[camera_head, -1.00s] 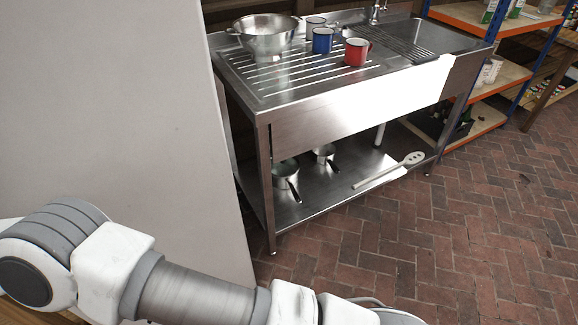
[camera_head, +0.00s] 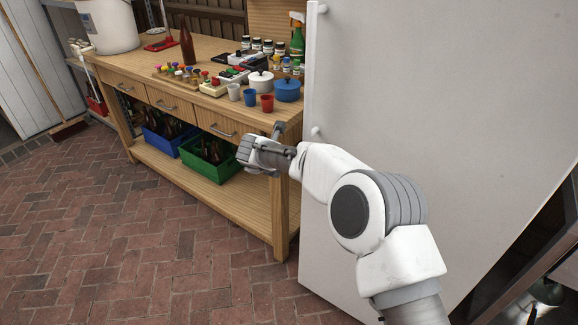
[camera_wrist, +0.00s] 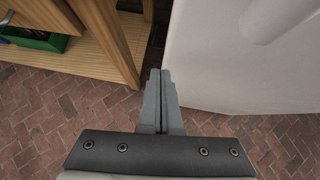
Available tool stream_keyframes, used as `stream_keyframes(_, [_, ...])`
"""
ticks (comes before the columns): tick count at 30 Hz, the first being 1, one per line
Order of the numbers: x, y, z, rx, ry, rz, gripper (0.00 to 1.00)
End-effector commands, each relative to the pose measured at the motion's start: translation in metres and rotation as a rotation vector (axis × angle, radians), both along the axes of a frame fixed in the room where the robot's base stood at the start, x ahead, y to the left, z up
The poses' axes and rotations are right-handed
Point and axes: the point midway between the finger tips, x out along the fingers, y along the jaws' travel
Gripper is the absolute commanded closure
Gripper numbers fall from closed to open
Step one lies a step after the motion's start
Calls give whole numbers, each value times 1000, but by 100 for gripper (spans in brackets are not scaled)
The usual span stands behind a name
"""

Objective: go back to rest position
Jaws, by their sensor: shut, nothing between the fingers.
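My gripper (camera_head: 279,130) is at the end of my outstretched arm in the head view, in front of the right end of the wooden workbench (camera_head: 150,73) and close to the white fridge-like cabinet (camera_head: 430,90). In the wrist view my gripper (camera_wrist: 161,75) points at the gap between the bench leg (camera_wrist: 112,40) and the white cabinet (camera_wrist: 215,60). Its two fingers lie together with nothing between them.
The bench top carries a brown bottle (camera_head: 187,42), a blue pot (camera_head: 287,90), a white pot (camera_head: 260,81), small cups and jars. Green (camera_head: 206,172) and blue (camera_head: 163,143) crates of bottles sit on its lower shelf. The brick floor (camera_head: 120,245) in front is clear.

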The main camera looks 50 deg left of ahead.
Motion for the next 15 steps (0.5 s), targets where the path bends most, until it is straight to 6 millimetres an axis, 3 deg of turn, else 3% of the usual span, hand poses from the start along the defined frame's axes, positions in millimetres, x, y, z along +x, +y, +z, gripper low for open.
stream_keyframes(1, [-12, -1, 16, 3, -1, 4, 100])
stream_keyframes(6, [-40, -8, 43, 1, -2, 4, 100])
stream_keyframes(15, [-67, -14, 68, 1, 0, 1, 100])
